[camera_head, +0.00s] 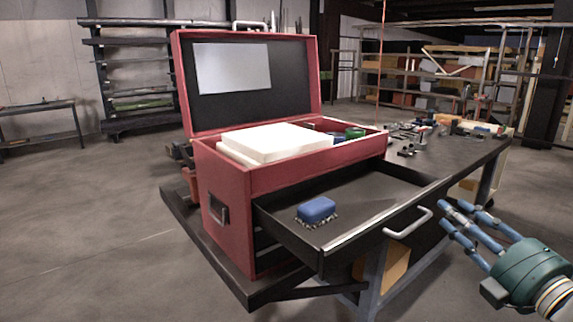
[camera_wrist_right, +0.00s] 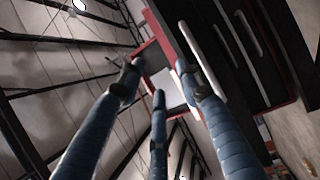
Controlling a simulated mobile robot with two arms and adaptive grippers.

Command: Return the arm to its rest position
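My right gripper (camera_head: 462,222) shows at the lower right of the head view, with blue fingers spread apart and nothing between them. It is to the right of the white handle (camera_head: 408,224) of the open drawer, and I cannot tell whether a finger touches it. In the right wrist view the fingers (camera_wrist_right: 158,85) are also spread and empty, with a white handle (camera_wrist_right: 203,60) close beside the right finger. My left gripper is out of view.
A red toolbox (camera_head: 226,190) with its lid up stands on a dark workbench (camera_head: 262,290). A blue brush (camera_head: 316,210) lies in the pulled-out drawer (camera_head: 375,190). Small tools lie on the bench behind. Open floor lies at the left.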

